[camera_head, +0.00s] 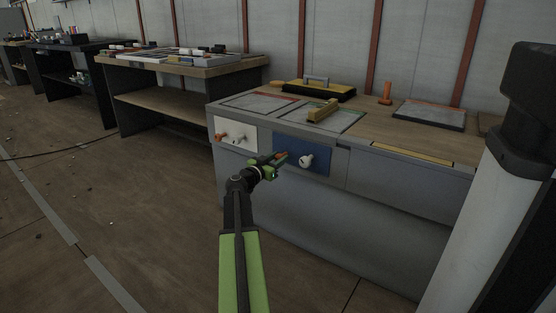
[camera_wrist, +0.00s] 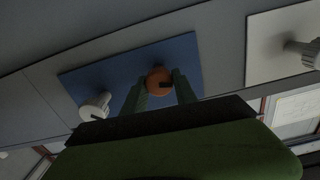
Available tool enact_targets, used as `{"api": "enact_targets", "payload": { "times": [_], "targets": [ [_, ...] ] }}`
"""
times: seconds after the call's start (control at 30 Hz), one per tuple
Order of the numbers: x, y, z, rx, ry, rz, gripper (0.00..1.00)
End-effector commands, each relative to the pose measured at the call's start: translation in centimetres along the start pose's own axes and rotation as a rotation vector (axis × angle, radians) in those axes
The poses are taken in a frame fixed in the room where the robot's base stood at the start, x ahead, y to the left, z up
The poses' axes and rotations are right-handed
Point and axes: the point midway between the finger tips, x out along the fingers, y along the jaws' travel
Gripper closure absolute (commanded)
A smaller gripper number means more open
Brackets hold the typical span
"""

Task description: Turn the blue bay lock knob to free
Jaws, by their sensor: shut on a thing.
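The blue panel (camera_head: 318,166) is on the front of the grey workbench. In the wrist view the blue panel (camera_wrist: 185,50) carries an orange knob (camera_wrist: 158,78) with a dark slot and a white knob (camera_wrist: 96,105). My gripper (camera_wrist: 158,92) has one finger on each side of the orange knob and is shut on it. In the head view my gripper (camera_head: 278,159) is at the panel's left part and hides most of the orange knob. The white knob (camera_head: 306,160) stands clear, right of my gripper. The orange knob's exact turn angle is hard to tell.
A white panel (camera_head: 236,128) with small knobs is left of the blue one. On the bench top (camera_head: 372,128) are a yellow handled block (camera_head: 323,110), a black and yellow case (camera_head: 318,90) and an orange peg (camera_head: 386,93). Floor in front of the bench is open.

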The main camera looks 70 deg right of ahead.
Motion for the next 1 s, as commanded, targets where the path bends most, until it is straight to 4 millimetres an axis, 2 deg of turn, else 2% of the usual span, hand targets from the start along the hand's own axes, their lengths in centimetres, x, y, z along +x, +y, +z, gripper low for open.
{"api": "enact_targets", "payload": {
  "times": [0.3,0.6,0.63,0.8,1.0],
  "targets": [
    [-0.01,-0.2,0.0,-0.249,0.0,-0.003,1.0],
    [0.0,-0.2,-0.01,-0.27,0.001,-0.003,1.0],
    [0.0,-0.2,-0.01,-0.27,0.001,-0.003,0.64],
    [0.02,-0.15,-0.01,-0.269,0.0,-0.002,0.44],
    [0.03,-0.1,0.0,-0.268,0.0,-0.001,0.44]
  ]
}}
